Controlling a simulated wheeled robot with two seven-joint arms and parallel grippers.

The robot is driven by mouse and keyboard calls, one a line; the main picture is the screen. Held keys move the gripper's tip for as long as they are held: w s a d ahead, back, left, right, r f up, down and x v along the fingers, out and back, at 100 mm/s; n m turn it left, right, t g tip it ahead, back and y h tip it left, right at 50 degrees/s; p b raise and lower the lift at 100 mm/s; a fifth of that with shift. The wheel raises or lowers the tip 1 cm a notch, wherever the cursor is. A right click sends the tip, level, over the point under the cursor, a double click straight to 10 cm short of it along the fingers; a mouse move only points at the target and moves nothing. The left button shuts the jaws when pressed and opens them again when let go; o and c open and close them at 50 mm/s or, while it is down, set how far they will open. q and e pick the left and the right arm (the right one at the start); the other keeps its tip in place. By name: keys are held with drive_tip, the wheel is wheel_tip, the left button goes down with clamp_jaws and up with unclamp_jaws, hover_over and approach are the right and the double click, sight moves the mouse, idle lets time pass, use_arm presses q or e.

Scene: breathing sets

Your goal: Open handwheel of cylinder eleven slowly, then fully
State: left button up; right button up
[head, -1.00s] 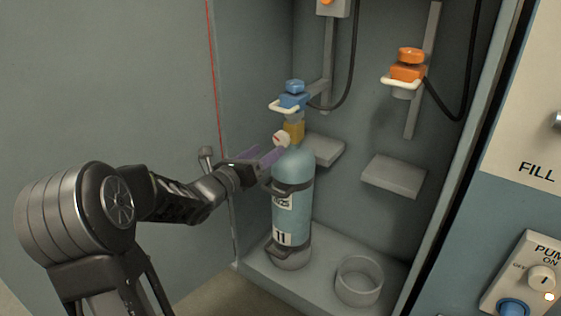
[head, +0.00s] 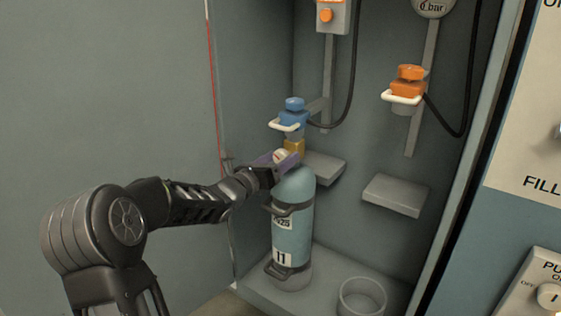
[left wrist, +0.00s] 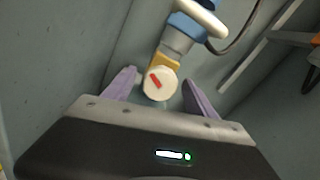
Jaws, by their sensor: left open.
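Cylinder eleven (head: 293,228) is a light blue bottle marked 11, standing upright in the cabinet. Its handwheel (head: 280,156) is a small white knob on the brass valve (head: 294,147) at the cylinder's top. In the left wrist view the handwheel (left wrist: 160,83) shows a red mark and lies between the two purple fingers. My left gripper (head: 278,160) is open around the handwheel; in the left wrist view the fingers (left wrist: 160,92) stand apart on either side, with gaps. A blue connector (head: 292,116) with a white handle sits above the valve. My right gripper is not in view.
An orange connector (head: 406,86) with a white handle hangs on the right rail. Grey shelves (head: 394,195) stick out from the back wall. An empty ring holder (head: 362,296) stands on the cabinet floor. A control panel (head: 535,290) is at the right.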

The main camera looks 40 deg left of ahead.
use_arm(q)
drive_tip(key=shift+w, duration=0.3)
drive_tip(key=c, duration=1.4)
